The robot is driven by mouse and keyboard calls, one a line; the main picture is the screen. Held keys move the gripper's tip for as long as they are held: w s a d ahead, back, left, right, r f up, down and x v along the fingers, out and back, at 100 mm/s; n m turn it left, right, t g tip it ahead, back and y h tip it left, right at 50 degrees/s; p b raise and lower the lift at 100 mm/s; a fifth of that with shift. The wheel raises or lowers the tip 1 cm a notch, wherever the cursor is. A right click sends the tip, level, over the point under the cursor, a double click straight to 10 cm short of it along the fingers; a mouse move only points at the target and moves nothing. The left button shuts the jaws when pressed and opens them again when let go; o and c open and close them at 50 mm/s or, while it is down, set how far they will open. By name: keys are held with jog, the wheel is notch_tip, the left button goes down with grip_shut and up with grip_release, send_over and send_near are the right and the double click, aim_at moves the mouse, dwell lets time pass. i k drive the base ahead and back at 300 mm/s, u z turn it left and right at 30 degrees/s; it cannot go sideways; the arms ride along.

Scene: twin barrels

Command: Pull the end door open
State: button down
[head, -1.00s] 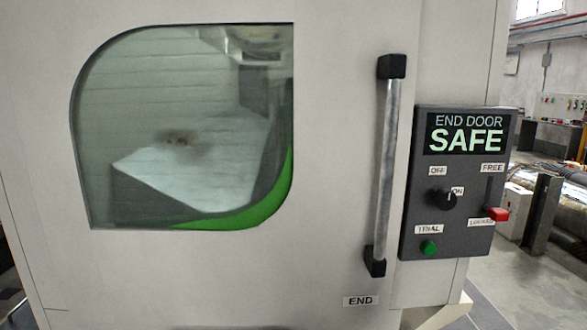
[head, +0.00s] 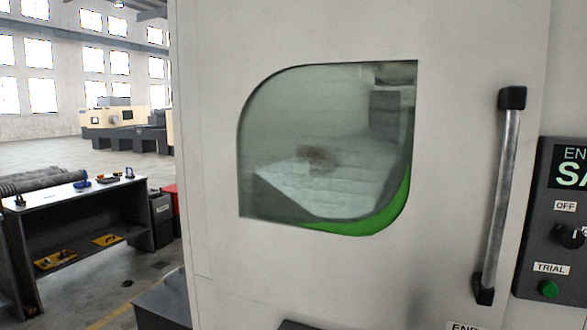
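The end door (head: 330,265) is a pale grey panel with a rounded window (head: 325,150), and it looks closed. Its handle (head: 503,190) is a vertical metal bar with black end mounts, near the door's right side. A dark control panel (head: 545,215) stands just right of the handle, cut off by the picture's edge. It carries a partly seen green display (head: 573,168), a black knob (head: 570,236) and a green button (head: 548,289). An END label (head: 465,327) is cut off below the handle. My gripper is not in view.
A dark workbench (head: 75,213) with tools stands to the left of the machine. A dark cabinet (head: 162,222) is beside it. Another machine (head: 125,125) stands far back on open floor. A dark low object (head: 160,305) lies at the machine's lower left.

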aim_at(334, 193)
jog(key=z, duration=0.05)
jog(key=k, duration=0.5)
jog(key=u, duration=0.9)
jog(key=i, duration=0.85)
jog(key=z, duration=2.3)
